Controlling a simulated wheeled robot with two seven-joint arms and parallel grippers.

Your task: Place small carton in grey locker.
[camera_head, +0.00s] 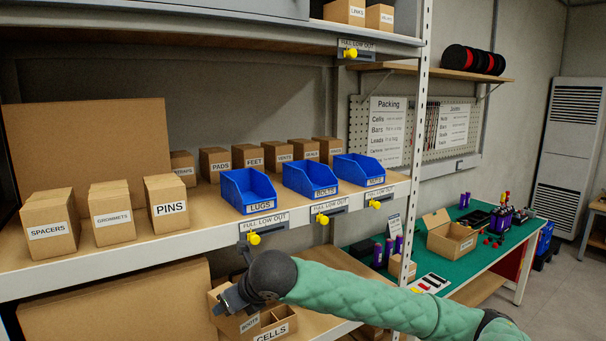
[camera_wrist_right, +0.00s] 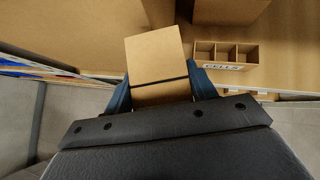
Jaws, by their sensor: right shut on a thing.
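My right gripper (camera_head: 236,300) is at the lower shelf, with its arm coming in from the right. It is shut on a small brown carton (camera_head: 226,322), partly hidden by the gripper, with a label that seems to read BOOTS. In the right wrist view the carton (camera_wrist_right: 155,58) sits between the two blue fingers of the gripper (camera_wrist_right: 163,90). I cannot tell whether the carton still touches the shelf. A grey panel (camera_head: 235,8) shows at the top of the rack; I cannot tell whether it is the grey locker. My left gripper is not in view.
A divided CELLS box (camera_head: 275,325) stands beside the carton; it shows in the wrist view (camera_wrist_right: 225,55). Above, the middle shelf (camera_head: 120,258) holds labelled cartons and blue bins (camera_head: 247,190). A rack post (camera_head: 420,110) stands right. A green-topped bench (camera_head: 490,262) is beyond.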

